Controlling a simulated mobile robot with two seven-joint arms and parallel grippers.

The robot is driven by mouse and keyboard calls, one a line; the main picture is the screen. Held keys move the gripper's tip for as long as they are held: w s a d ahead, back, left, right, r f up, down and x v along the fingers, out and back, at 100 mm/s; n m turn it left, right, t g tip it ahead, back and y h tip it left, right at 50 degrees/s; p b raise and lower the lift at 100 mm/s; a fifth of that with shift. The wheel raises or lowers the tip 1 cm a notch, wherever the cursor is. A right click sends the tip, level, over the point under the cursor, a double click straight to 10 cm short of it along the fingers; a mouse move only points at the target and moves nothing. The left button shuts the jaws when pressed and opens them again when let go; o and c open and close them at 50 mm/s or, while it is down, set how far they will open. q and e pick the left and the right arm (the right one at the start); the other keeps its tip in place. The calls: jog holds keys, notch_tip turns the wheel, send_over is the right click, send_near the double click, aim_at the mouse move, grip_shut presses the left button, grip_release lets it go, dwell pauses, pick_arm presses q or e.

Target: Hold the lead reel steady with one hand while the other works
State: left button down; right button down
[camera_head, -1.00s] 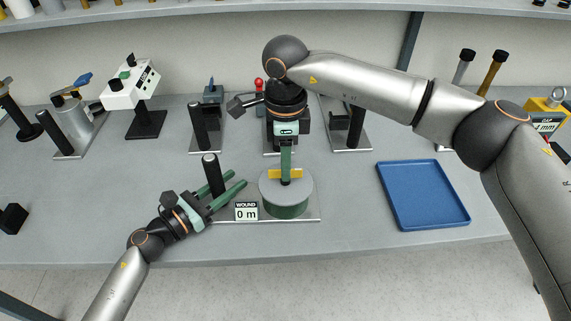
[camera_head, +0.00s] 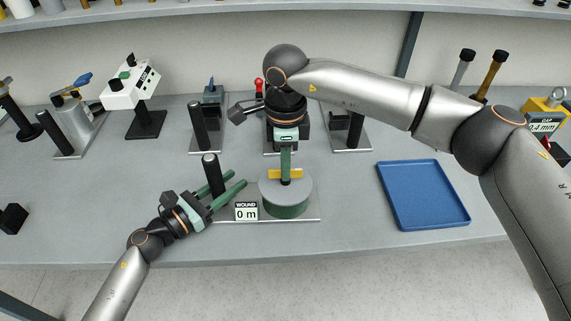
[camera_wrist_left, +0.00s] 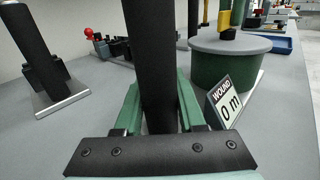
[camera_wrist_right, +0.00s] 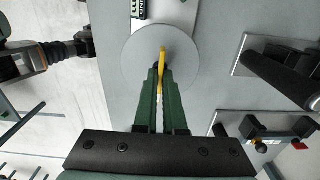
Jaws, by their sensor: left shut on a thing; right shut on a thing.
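The lead reel (camera_head: 286,205) is a green drum with a grey top on a metal plate at the front middle of the bench. A yellow bar (camera_head: 274,174) stands across its top; it also shows in the right wrist view (camera_wrist_right: 163,58). My right gripper (camera_head: 286,178) points down from above and is shut on the yellow bar. A black post (camera_head: 211,172) stands on the same plate, left of the reel. My left gripper (camera_head: 227,188) has its green fingers around this post and is shut on it, as the left wrist view (camera_wrist_left: 158,100) shows. A sign (camera_head: 246,211) reads "WOUND 0 m".
An empty blue tray (camera_head: 423,194) lies right of the reel. Several fixtures with black posts stand along the back, with a white box on a stand (camera_head: 131,87) at the left. A gap gauge (camera_head: 544,122) stands at the far right. The bench's front left is mostly clear.

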jog(key=shift+m, duration=0.4)
jog(key=m, duration=0.5)
jog(key=shift+r+m, duration=0.1)
jog(key=shift+m, duration=0.2)
jog(key=m, duration=1.2)
jog(key=shift+m, duration=0.4)
jog(key=m, duration=0.6)
jog(key=shift+m, duration=0.4)
jog(key=c, duration=1)
grip_release()
